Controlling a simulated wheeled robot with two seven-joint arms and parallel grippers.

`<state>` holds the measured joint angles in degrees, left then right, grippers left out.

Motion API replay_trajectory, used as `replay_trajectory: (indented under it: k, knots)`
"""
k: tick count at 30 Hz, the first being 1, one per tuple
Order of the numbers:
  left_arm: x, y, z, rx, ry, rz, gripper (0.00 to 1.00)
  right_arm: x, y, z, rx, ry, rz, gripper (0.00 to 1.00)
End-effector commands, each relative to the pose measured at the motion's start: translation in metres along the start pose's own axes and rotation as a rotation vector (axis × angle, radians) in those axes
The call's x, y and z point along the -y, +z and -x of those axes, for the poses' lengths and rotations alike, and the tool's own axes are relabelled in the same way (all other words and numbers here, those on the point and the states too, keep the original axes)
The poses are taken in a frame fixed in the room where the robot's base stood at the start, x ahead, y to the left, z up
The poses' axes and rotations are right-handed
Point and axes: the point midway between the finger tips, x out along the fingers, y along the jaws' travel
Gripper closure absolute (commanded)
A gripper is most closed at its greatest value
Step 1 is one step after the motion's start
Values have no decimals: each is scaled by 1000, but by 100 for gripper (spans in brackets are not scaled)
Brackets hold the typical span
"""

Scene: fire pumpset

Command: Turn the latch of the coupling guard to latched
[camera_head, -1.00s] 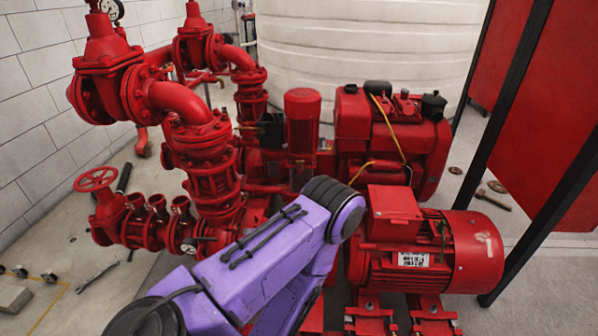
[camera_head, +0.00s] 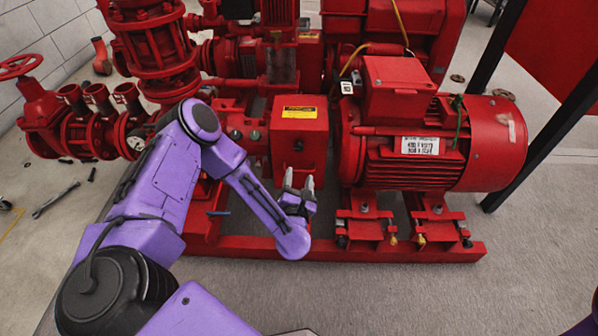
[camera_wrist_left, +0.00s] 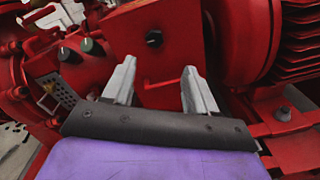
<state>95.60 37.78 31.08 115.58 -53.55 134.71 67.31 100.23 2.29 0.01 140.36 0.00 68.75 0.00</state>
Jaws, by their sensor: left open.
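The coupling guard (camera_head: 299,130) is a red box with a yellow label on top, between the pump side and the red motor. A small dark round knob (camera_head: 297,146), which looks like the latch, is on its front face; it also shows in the left wrist view (camera_wrist_left: 154,40). I cannot tell the knob's turned position. My left gripper (camera_head: 300,181) is open and empty, just below the knob and in front of the guard. In the left wrist view its two grey fingers (camera_wrist_left: 158,78) are apart, with the knob beyond them. My right gripper is out of view.
The red motor (camera_head: 440,150) stands close on the right. Two small knobs (camera_wrist_left: 88,45) are left of the guard in the wrist view. The red base rail (camera_head: 370,249) runs along the front, with clear floor before it. Valves and pipes (camera_head: 90,115) fill the left.

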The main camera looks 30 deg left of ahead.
Motion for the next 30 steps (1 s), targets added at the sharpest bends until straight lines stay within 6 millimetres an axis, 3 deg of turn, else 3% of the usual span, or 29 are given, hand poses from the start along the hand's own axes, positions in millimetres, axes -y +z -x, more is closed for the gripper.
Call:
replay_trajectory:
  k: [3, 15, 18, 28, 29, 30]
  knots:
    - [-4, -3, -13, 13, 45, 84, 43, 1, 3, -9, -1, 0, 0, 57]
    - [-7, -1, -93, 13, 43, 82, 43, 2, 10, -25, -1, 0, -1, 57]
    - [-8, 0, -105, 13, 41, 81, 43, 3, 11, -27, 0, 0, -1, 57]
    - [-8, 1, -112, 13, 38, 79, 43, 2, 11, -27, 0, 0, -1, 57]
    - [-8, 1, -112, 12, 38, 79, 49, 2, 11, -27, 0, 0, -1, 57]
    - [-8, 1, -112, 12, 38, 79, 62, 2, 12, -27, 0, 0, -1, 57]
